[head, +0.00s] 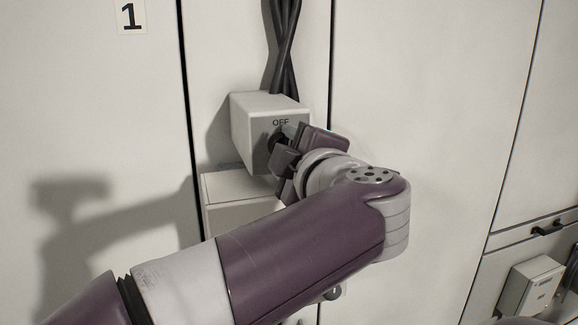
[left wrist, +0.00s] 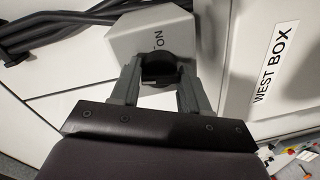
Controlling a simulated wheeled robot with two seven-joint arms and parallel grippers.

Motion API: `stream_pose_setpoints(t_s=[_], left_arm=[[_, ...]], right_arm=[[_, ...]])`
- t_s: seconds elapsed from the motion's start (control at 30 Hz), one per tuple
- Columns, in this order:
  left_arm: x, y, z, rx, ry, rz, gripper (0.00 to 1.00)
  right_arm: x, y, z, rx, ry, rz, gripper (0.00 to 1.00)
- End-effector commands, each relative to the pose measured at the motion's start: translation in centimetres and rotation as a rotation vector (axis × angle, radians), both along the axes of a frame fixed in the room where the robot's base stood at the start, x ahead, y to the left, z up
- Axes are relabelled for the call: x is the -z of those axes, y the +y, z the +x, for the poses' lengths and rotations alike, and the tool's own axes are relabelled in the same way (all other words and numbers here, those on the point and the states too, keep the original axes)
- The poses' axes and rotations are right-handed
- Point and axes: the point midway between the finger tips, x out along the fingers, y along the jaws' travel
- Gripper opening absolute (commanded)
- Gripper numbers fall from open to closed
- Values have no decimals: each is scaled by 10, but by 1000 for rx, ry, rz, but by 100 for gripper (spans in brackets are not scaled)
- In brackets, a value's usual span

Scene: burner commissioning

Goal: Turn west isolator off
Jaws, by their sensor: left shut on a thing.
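The isolator is a light grey box (head: 252,128) on the pale cabinet wall, with "OFF" printed at the top of its front face. Its dark rotary knob (left wrist: 158,64) shows in the left wrist view, with "ON" printed beside it on the box. My left gripper (head: 284,146) is at the front of the box, its fingers on either side of the knob. In the left wrist view the gripper (left wrist: 160,76) is shut on the knob. The knob's exact pointing is hard to tell because the fingers cover it. My right gripper is not in view.
Black cables (head: 284,50) run up from the box. A second pale box (head: 238,188) sits just below, partly behind my arm. A "WEST BOX" label (left wrist: 275,62) shows in the left wrist view. Another small box (head: 532,284) is at lower right.

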Motion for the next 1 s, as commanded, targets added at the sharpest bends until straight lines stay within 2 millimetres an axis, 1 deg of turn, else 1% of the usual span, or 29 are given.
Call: stream_pose_setpoints(t_s=[0.03, 0.1, 0.4, 0.97, 1.0], left_arm=[[1, 1, 0, 0, -13, -28, 15], [0, 1, 0, 0, -25, -67, 15], [-2, 1, -1, -1, -60, -171, 15], [-4, 1, -1, 1, -69, -197, 15], [-4, 1, -1, 1, -69, -197, 55]], right_arm=[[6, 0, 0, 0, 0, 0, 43], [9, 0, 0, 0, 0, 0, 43], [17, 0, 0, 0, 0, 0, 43], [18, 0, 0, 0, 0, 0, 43], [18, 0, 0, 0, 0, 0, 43]])
